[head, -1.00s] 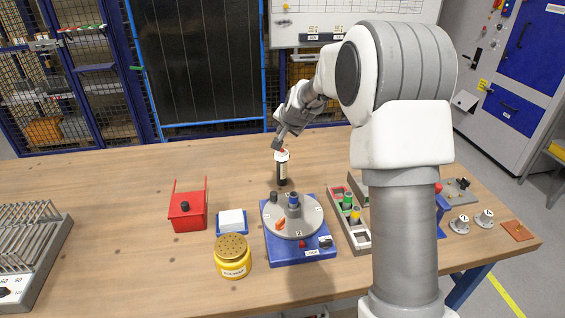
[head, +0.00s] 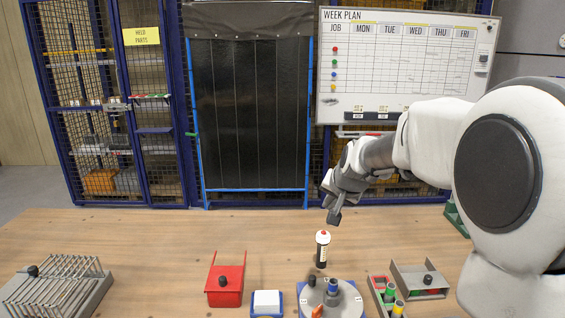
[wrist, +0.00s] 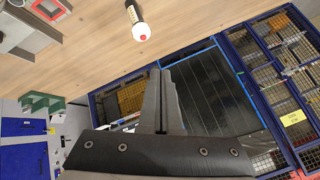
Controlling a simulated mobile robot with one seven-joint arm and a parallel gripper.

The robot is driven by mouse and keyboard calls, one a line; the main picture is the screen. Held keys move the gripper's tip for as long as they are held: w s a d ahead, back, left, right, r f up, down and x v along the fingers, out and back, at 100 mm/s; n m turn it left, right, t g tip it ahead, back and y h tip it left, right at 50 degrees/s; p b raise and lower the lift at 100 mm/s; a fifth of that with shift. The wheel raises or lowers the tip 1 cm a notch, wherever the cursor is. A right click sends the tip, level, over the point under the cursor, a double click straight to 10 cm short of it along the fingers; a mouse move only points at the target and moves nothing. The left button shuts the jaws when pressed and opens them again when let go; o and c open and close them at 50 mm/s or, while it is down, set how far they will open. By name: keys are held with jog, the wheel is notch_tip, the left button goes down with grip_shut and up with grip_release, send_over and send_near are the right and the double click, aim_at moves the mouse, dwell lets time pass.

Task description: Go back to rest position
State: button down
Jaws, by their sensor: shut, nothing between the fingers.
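My gripper (head: 334,216) is above the table, up and slightly right of a white-and-black bottle with a red tip (head: 322,250). The gripper is shut with nothing between its fingers, and it is apart from the bottle. In the wrist view, the closed fingers (wrist: 160,72) point up the picture, and the bottle (wrist: 140,22) lies beyond their tips at the top. My arm reaches in from the right in the head view.
On the wooden table (head: 150,240) stand a slotted rack (head: 65,290), a red box (head: 225,285), a white block (head: 266,302), a grey rotary disc (head: 345,305) and a grey tray (head: 420,283). The back table is mostly clear. A whiteboard (head: 400,60) hangs behind.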

jog(key=s+d+r+n+g+h, duration=0.1)
jog(key=s+n, duration=0.4)
jog(key=s, duration=2.9)
jog(key=shift+d+g, duration=0.15)
jog(key=shift+g, duration=0.75)
jog(key=shift+d, duration=0.1)
